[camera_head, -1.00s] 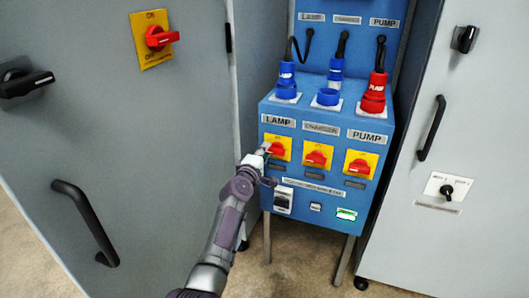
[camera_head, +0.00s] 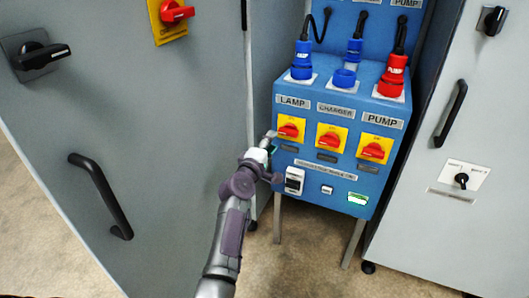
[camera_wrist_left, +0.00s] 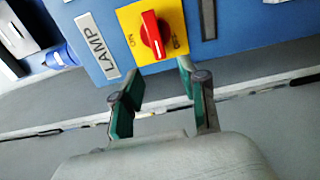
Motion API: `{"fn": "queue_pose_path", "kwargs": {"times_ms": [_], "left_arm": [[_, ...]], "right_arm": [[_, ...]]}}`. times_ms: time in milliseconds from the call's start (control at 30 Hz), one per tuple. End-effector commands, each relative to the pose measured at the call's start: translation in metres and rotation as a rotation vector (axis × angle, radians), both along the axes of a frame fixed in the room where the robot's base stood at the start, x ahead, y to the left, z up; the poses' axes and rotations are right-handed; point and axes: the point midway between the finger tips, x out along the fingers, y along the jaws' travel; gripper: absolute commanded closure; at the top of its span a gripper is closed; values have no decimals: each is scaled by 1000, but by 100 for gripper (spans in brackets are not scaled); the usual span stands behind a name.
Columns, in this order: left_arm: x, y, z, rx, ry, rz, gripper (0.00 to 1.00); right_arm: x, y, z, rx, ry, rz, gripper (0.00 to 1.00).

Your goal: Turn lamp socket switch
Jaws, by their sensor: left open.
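The lamp switch is a red knob (camera_head: 290,131) on a yellow plate under the LAMP label, on the left of the blue panel's front. In the left wrist view the red knob (camera_wrist_left: 152,35) stands between ON and OFF markings, its white line along its length. My left gripper (camera_head: 273,141) is just left of and slightly below the switch, partly hidden by its own wrist. In the wrist view its fingers (camera_wrist_left: 158,88) are spread apart, with nothing between them, short of the knob. The blue LAMP plug (camera_head: 302,60) is in its socket above. My right gripper is not in view.
CHARGER (camera_head: 330,138) and PUMP (camera_head: 373,150) switches sit close to the right. A grey cabinet (camera_head: 190,120) with a black handle (camera_head: 98,195) stands left, another cabinet (camera_head: 430,190) right. Plugs and cables rise above the panel.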

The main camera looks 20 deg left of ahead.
Motion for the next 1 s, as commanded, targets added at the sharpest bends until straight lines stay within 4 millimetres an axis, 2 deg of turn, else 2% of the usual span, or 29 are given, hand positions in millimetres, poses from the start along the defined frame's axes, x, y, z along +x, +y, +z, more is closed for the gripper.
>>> {"fn": "queue_pose_path", "kwargs": {"times_ms": [100, 333, 1000], "left_arm": [[-22, 0, -1, -2, 0, 0, 57], [-47, 0, 0, -1, -1, -2, 57], [-51, 1, 1, -1, -1, -2, 57]], "right_arm": [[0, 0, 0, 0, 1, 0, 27], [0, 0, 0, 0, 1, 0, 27], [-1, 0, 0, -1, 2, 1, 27]]}}
